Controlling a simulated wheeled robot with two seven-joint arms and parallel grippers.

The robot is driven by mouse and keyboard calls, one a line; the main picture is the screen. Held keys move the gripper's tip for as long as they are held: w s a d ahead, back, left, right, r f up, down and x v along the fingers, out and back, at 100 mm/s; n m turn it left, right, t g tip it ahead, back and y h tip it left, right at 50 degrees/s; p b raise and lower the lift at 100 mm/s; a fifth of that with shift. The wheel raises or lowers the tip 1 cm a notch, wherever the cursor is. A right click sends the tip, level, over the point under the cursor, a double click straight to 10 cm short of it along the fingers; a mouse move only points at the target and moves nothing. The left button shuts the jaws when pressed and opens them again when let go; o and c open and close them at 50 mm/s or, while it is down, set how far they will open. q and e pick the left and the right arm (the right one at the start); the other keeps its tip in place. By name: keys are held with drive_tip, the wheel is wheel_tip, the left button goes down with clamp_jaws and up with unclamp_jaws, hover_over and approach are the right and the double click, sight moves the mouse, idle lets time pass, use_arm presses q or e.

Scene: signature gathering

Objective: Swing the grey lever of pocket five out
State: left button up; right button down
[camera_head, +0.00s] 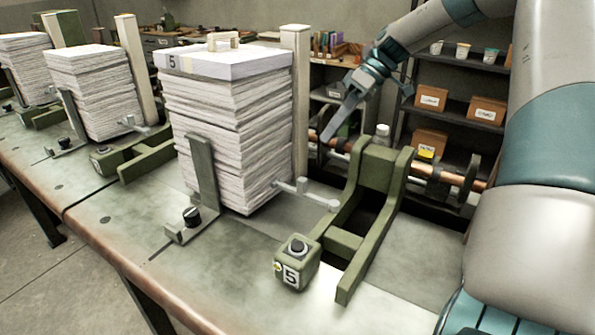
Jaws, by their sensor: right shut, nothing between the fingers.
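My right gripper (328,136) reaches in from the upper right, shut and empty. In the picture it is above the lever, by the copper-coloured shaft behind the pocket, apart from the lever. My left gripper is not in view.
A green button box (292,268) marked "5" stands at the front beside a green frame (355,215). Another paper stack (92,90) with a similar lever is to the left. The shaft (462,180) runs behind. Shelves with boxes (431,97) stand beyond.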

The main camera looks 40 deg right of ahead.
sight(305, 189)
drive_tip(key=shift+f, duration=0.1)
